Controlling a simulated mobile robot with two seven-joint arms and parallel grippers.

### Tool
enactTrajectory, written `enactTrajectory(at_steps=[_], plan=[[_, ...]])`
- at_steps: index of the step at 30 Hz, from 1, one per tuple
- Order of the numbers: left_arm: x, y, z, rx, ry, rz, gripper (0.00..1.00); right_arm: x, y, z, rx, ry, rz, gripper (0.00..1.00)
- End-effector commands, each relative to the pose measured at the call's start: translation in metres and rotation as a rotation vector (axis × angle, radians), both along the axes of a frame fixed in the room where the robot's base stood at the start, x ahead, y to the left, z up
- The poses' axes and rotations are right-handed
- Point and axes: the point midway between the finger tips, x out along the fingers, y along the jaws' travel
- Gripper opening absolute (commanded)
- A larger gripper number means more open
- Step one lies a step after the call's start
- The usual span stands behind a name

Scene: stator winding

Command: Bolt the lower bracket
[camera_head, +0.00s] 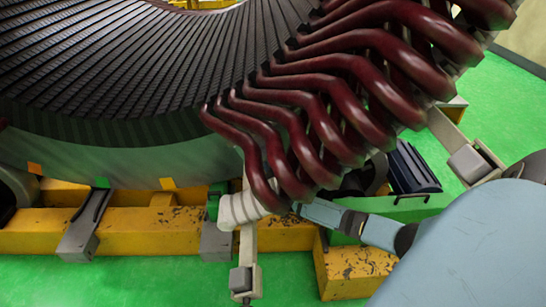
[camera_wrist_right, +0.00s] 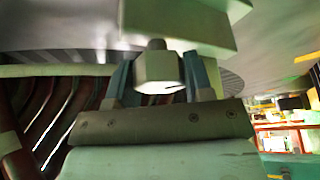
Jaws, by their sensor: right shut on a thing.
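My right arm comes in from the right in the head view, and its gripper end lies below the dark red coil ends, partly hidden by them. In the right wrist view my right gripper (camera_wrist_right: 160,70) has its two blue-grey fingers closed on a pale, bolt-like piece (camera_wrist_right: 156,72) with a short stub on top. A pale green bracket-like block (camera_wrist_right: 185,28) is just above this piece; I cannot tell whether they touch. In the head view a grey bracket (camera_head: 246,262) hangs down in front of the yellow beam. My left gripper is not in view.
The stator (camera_head: 120,60) with black slots fills the upper left. Dark red coils (camera_head: 300,130) crowd close above my right arm. A white ribbed piece (camera_head: 243,208) and yellow beams (camera_head: 130,232) lie beside it. Green floor (camera_head: 150,285) is clear in front.

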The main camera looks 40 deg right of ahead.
Motion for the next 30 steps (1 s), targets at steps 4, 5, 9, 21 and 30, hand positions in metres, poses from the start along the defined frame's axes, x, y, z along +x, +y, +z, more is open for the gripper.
enactTrajectory(at_steps=[4, 5, 9, 21, 30], plan=[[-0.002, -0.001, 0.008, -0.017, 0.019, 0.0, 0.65, 0.0, 0.001, 0.003, 0.029, -0.022, -0.002, 0.24], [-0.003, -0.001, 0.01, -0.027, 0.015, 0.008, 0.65, 0.0, 0.002, 0.003, 0.038, -0.028, -0.002, 0.23], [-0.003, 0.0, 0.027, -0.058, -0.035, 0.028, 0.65, 0.0, 0.002, 0.003, 0.1, -0.079, -0.002, 0.24], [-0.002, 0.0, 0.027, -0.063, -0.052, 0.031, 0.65, 0.0, 0.002, -0.002, 0.325, -0.272, 0.0, 0.24], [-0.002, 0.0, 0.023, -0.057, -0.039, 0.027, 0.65, 0.0, 0.001, -0.001, 0.436, -0.366, 0.0, 0.24]])
